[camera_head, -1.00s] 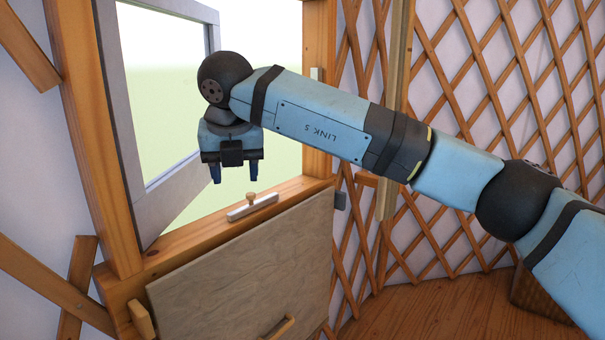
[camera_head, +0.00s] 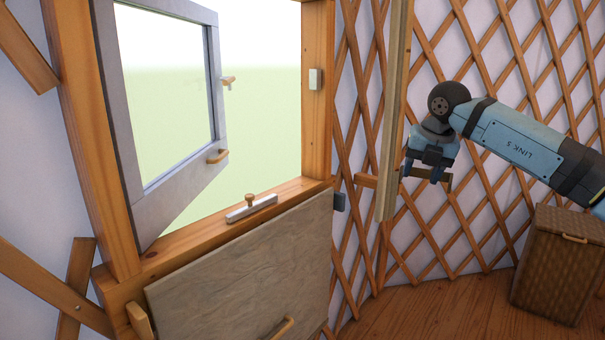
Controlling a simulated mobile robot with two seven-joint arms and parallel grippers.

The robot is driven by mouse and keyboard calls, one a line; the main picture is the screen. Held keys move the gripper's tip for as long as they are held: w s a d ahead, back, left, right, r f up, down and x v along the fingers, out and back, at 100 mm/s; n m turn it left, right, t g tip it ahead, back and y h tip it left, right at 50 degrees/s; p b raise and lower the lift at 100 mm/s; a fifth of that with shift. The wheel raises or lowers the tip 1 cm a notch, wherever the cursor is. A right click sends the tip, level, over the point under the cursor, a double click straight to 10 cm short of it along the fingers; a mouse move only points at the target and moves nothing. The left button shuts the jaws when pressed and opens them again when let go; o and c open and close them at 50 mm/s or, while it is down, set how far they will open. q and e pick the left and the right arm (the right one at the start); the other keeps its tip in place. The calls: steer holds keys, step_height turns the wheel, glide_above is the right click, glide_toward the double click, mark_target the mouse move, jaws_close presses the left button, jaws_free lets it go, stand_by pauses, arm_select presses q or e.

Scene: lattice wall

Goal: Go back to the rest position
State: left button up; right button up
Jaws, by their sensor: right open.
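My right gripper (camera_head: 426,176) is open and empty at the right, pointing down in front of the lattice wall (camera_head: 490,95). It is well apart from the window. My right arm comes in from the right edge. The grey-framed window sash (camera_head: 128,165) stands swung open at the left, with a wooden handle (camera_head: 217,156) on its frame and a small latch piece above it. My left gripper is not in view.
A woven lidded basket (camera_head: 550,270) stands on the wooden floor (camera_head: 430,315) below my right arm. A vertical wooden post (camera_head: 391,130) is just left of the gripper. A pale panel (camera_head: 240,275) with a handle hangs below the sill, which bears a small latch (camera_head: 251,207).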

steer(key=s+a+f+m+g+y, duration=0.1)
steer(key=s+a+f+y, duration=0.65)
steer(key=f, duration=0.35)
steer(key=s+a+f+y, duration=0.7)
steer(key=a+f+y, duration=0.1)
steer(key=f, duration=0.3)
steer(key=s+d+f+m+t+h, duration=0.3)
steer(key=s+d+f+m+h, duration=0.4)
steer(key=s+d+f+m, duration=0.45)
steer(key=s+d+f+m+t+h, duration=0.4)
steer(key=s+d+f+m+h, duration=0.35)
steer(key=s+f+m, duration=0.65)
steer(key=s+a+m+t+y, duration=0.1)
steer(key=a+m+y, duration=0.15)
steer(key=a, duration=0.85)
arm_select(q)
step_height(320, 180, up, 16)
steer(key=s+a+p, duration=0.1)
steer(key=p, duration=2)
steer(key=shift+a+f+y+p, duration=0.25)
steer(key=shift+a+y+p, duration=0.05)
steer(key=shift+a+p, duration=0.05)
arm_select(e)
step_height(320, 180, up, 17)
steer(key=s+d+h, duration=0.1)
steer(key=shift+s+d+f+m, duration=0.15)
steer(key=shift+d+m, duration=0.05)
steer(key=shift+m, duration=0.1)
